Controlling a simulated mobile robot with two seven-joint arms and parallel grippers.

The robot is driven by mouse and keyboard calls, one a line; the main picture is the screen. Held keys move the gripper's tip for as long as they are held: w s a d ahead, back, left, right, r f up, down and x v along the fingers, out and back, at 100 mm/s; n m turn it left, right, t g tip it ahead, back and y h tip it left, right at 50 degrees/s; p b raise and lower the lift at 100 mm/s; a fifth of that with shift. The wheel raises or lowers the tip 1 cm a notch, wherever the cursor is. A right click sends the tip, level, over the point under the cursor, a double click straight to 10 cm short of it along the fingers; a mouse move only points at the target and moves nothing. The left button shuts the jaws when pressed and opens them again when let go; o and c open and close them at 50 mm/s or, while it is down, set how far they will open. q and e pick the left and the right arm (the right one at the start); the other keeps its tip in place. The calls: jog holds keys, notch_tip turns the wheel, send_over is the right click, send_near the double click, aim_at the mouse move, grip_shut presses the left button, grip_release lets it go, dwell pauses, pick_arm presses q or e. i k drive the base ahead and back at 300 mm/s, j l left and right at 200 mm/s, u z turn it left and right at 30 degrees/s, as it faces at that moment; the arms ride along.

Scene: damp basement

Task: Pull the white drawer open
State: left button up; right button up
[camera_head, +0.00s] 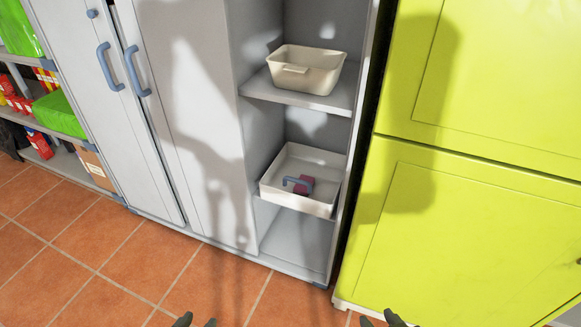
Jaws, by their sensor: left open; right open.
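The white drawer (311,206) sits on the lower level of the open bay at the right of the grey cabinet. The drawer's inside is visible from above. My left gripper (195,322) shows only its fingertips at the bottom edge, apart and empty. My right gripper (384,318) also shows only fingertips at the bottom edge, apart and empty. Both are well in front of the drawer and touch nothing in view.
A cream bin (305,70) stands on the shelf (262,88) above the drawer. Grey cabinet doors (185,110) with blue handles are at left. A yellow-green cabinet (460,190) stands close on the right. Shelves with boxes are at far left. The tiled floor (120,255) in front is clear.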

aim_at(294, 160)
jog(key=i+j+z, duration=0.1)
jog(key=i+j, duration=0.6)
jog(key=j, duration=0.2)
jog(key=i+j+z, duration=0.15)
jog(key=i+j, duration=0.2)
jog(key=j, duration=0.15)
jog(key=i+j, duration=0.35)
jog(key=j, duration=0.15)
jog(key=z, duration=0.05)
